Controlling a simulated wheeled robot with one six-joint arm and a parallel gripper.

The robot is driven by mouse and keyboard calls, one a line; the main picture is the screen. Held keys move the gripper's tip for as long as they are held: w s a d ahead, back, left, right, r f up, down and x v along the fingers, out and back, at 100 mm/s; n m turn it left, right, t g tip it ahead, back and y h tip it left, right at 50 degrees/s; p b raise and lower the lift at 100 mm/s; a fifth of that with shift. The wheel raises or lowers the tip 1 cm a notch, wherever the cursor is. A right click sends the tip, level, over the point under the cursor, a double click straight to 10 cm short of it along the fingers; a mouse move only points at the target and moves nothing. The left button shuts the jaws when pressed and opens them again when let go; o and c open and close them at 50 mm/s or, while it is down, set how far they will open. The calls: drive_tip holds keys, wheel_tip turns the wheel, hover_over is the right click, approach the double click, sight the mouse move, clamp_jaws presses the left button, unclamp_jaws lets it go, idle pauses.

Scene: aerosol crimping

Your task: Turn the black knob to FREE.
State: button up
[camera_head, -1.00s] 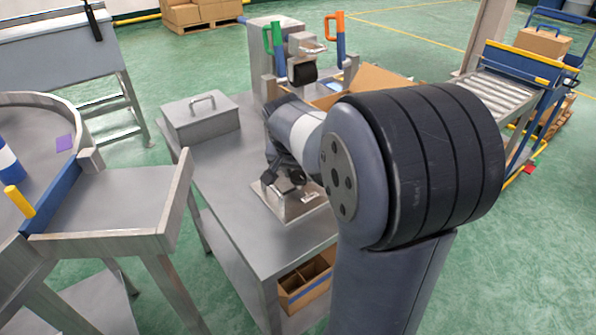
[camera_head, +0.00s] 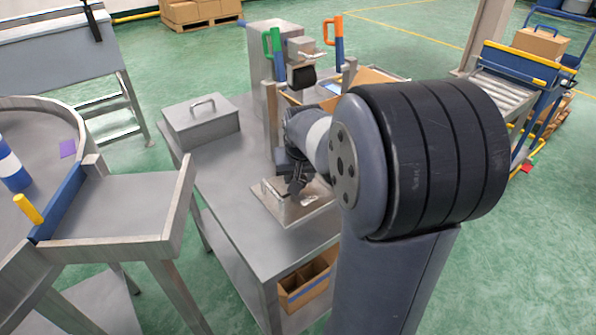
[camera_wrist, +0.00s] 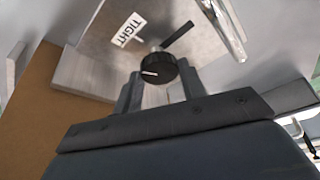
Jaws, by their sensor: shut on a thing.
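The black knob (camera_wrist: 156,69) sits on a grey metal panel (camera_wrist: 92,42) in the wrist view, with a white pointer line on it aimed to the left. A white label reading TIGHT (camera_wrist: 128,30) is above and left of the knob. A dark bar (camera_wrist: 177,37) lies up and right of it. No FREE label can be read. My gripper (camera_wrist: 160,88) has a finger on each side of the knob and is shut on it. In the head view my gripper (camera_head: 297,184) is low over the metal fixture (camera_head: 265,203), and the knob cannot be made out.
The fixture stands on a steel table (camera_head: 215,185). A lidded metal box (camera_head: 203,122) is at its back left. Green (camera_head: 273,45) and orange (camera_head: 335,40) handles rise behind my arm. A cardboard box (camera_head: 300,292) is on the shelf below. A bright metal rod (camera_wrist: 225,25) is near the knob.

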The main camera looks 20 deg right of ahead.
drive_tip(key=shift+d+n+y, duration=0.1)
drive_tip(key=shift+n+y, duration=0.4)
drive_tip(key=shift+n, duration=1)
drive_tip(key=o, duration=1)
drive_tip(key=p+v, duration=0.1)
drive_tip(key=v, duration=0.2)
drive_tip(key=shift+r, duration=0.15)
drive_tip(key=s, duration=1.2)
drive_tip(key=shift+a, duration=0.25)
